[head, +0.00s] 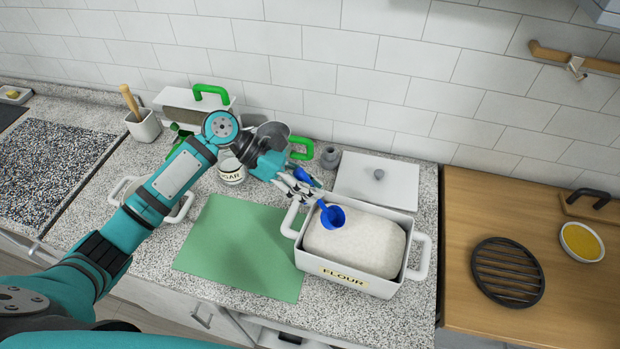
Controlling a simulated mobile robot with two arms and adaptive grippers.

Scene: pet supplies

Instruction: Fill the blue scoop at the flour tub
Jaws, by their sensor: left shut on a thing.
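The flour tub (374,286) is a white rectangular box with two side handles and a label reading FLOUR. A pale mound of flour (352,242) rises to its rim. The blue scoop (333,216) is over the left back part of the mound, its cup overlapping the flour in the picture. Whether it touches the flour or holds any I cannot tell. My left gripper (305,193) is shut on the scoop's handle, just behind the tub's left back corner. My right gripper is not in view.
A white lid (377,183) with a grey knob lies behind the tub. A green mat (243,249) lies to its left. The sugar pot (231,169) stands behind my left arm. A wooden board (560,290) with a dark round trivet (507,271) and yellow-filled bowl (582,242) is right.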

